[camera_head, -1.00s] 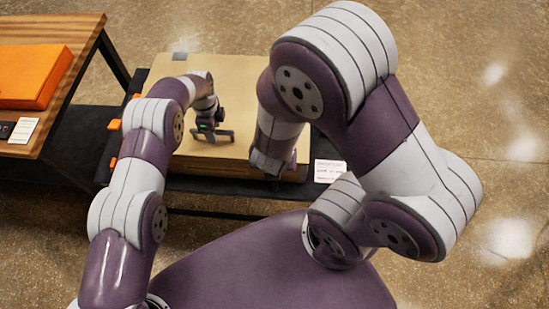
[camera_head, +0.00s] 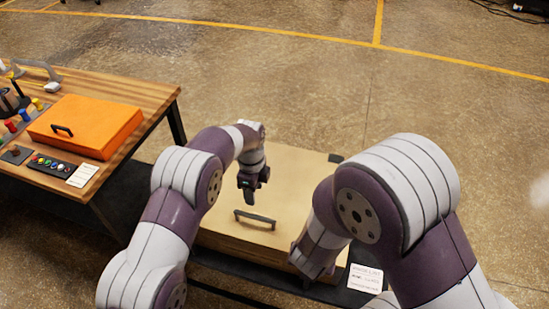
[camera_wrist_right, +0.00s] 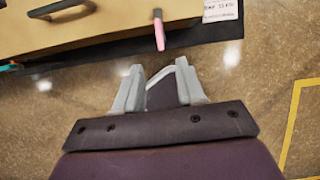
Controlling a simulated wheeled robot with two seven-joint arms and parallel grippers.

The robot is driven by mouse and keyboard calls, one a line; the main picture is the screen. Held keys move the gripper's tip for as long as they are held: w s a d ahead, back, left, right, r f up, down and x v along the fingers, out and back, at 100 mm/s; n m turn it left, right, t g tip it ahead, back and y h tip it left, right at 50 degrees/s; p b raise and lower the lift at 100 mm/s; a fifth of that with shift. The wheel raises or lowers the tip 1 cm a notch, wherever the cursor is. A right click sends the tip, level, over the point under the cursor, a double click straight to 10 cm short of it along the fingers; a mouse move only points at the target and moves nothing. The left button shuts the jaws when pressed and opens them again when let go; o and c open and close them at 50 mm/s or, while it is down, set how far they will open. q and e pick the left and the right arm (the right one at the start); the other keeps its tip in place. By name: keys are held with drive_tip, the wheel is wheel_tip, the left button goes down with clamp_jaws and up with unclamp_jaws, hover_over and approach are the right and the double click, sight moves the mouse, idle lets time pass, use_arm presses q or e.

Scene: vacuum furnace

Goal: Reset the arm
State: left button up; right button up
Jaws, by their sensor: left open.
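My left arm (camera_head: 185,195) reaches in from the left over a tan case (camera_head: 288,180). My left gripper (camera_head: 251,196) is open and empty, pointing down above the case's black handle (camera_head: 255,218) and apart from it. My right arm (camera_head: 395,205) bends in from the right, its wrist low at the case's front right edge. In the head view my right gripper's fingers are hidden. In the right wrist view my right gripper (camera_wrist_right: 160,85) has its fingers apart with nothing held, over the floor beside the case (camera_wrist_right: 110,25).
A wooden table (camera_head: 150,90) at left holds an orange case (camera_head: 85,125), a button panel (camera_head: 50,166) and several small coloured parts. A dark low platform (camera_head: 125,205) lies under the tan case. A white label (camera_head: 365,278) is at its front right. The floor behind is clear.

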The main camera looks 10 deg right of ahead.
use_arm(q)
drive_tip(key=shift+f, duration=0.1)
drive_tip(key=s+a+r+n, duration=0.4)
drive_tip(key=s+a+n, duration=0.3)
drive_tip(key=a+n, duration=0.1)
drive_tip(key=s+a+r+n+t, duration=0.1)
drive_tip(key=s+a+r+n, duration=0.3)
drive_tip(key=s+a+n, duration=0.4)
drive_tip(key=s+a+r+n, duration=0.4)
drive_tip(key=s+a+n, duration=0.4)
drive_tip(key=a, duration=0.3)
drive_tip(key=shift+a, duration=0.2)
use_arm(e)
wheel_tip(320, 180, up, 11)
drive_tip(key=m+g+y, duration=0.2)
drive_tip(key=m, duration=2.7)
drive_tip(key=shift+w+d+f+m+g, duration=0.15)
drive_tip(key=shift+w+d+m+g, duration=0.15)
drive_tip(key=shift+w, duration=0.15)
